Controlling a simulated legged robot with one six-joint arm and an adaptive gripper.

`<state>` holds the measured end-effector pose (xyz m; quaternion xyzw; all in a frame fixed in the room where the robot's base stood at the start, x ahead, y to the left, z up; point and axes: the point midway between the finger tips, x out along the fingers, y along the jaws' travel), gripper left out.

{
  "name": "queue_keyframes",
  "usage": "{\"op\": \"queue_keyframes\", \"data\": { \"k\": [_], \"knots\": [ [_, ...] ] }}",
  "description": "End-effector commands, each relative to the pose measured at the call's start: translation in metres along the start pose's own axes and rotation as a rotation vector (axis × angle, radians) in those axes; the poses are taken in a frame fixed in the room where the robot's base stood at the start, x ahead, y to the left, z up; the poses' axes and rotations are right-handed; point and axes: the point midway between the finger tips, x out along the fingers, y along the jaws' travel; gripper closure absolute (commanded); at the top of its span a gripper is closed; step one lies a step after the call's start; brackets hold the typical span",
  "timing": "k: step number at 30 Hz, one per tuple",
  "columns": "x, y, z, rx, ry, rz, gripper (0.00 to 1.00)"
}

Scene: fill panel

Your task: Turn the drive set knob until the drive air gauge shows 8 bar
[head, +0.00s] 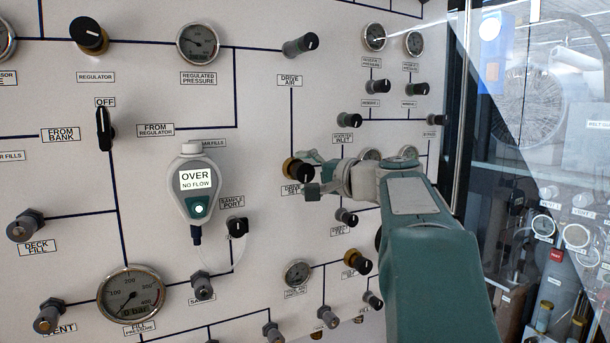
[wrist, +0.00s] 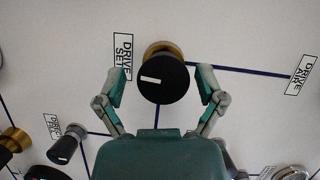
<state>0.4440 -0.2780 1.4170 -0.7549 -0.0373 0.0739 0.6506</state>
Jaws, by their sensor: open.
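The drive set knob (head: 302,171) is a black cap on a brass collar, beside its DRIVE SET label. In the wrist view the knob (wrist: 163,82) sits centred, its white mark pointing left toward the label. My gripper (head: 313,173) is open at the knob. In the wrist view its two teal-padded fingers (wrist: 162,88) stand either side of the knob, with gaps showing between pads and cap. The DRIVE AIR label (head: 290,81) is above, under a black-ended fitting. I cannot tell which gauge is the drive air gauge; no such reading is legible.
A grey handheld meter (head: 198,187) reading OVER NO FLOW hangs left of the knob. The fill pressure gauge (head: 133,293) is lower left. Small gauges partly behind my arm are hard to read. Several other knobs surround the spot. A glass door (head: 540,120) stands at right.

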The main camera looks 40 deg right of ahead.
Motion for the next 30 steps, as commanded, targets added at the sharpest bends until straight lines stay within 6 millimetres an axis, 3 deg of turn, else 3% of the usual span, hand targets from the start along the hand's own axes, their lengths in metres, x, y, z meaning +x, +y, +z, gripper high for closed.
{"op": "queue_keyframes", "data": {
  "k": [5,15,21,30],
  "knots": [
    [-0.009,-0.001,-0.001,-0.001,0.004,-0.001,0.12],
    [-0.077,0.001,-0.002,0.0,0.007,0.0,0.12],
    [-0.108,0.001,-0.001,0.001,0.004,0.001,0.12],
    [-0.119,0.002,0.0,0.001,0.0,0.001,0.12]
  ]
}}
